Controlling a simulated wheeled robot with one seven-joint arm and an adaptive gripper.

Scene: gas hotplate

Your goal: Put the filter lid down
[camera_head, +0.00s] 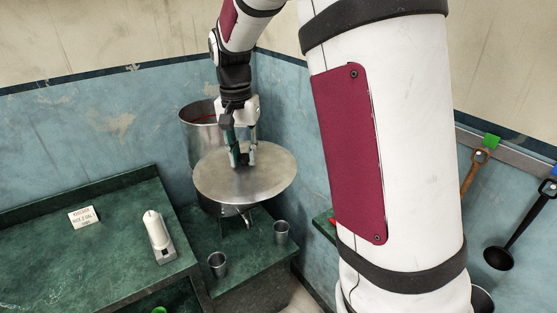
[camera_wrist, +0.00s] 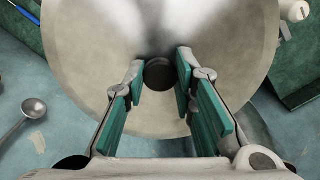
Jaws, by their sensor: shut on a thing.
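The filter lid (camera_head: 270,185) is a wide round metal disc. My gripper (camera_head: 243,160) is above its middle and shut on its dark knob; in the wrist view the knob (camera_wrist: 159,75) is between the teal finger pads of my gripper (camera_wrist: 162,72). The lid (camera_wrist: 85,60) fills most of the wrist view. In the head view the lid is held in front of the tall metal filter (camera_head: 190,140), and it hides much of the filter's body. The filter's top is open at the back and a reddish inside shows. A tap (camera_head: 244,213) shows below the lid.
Two metal cups (camera_head: 217,263) (camera_head: 281,233) stand on the low green counter (camera_head: 245,262). The higher green counter (camera_head: 60,255) at left holds a white candle-like cylinder (camera_head: 153,228) and a small sign (camera_head: 83,217), with bare room around them. Ladles (camera_head: 500,257) hang at right.

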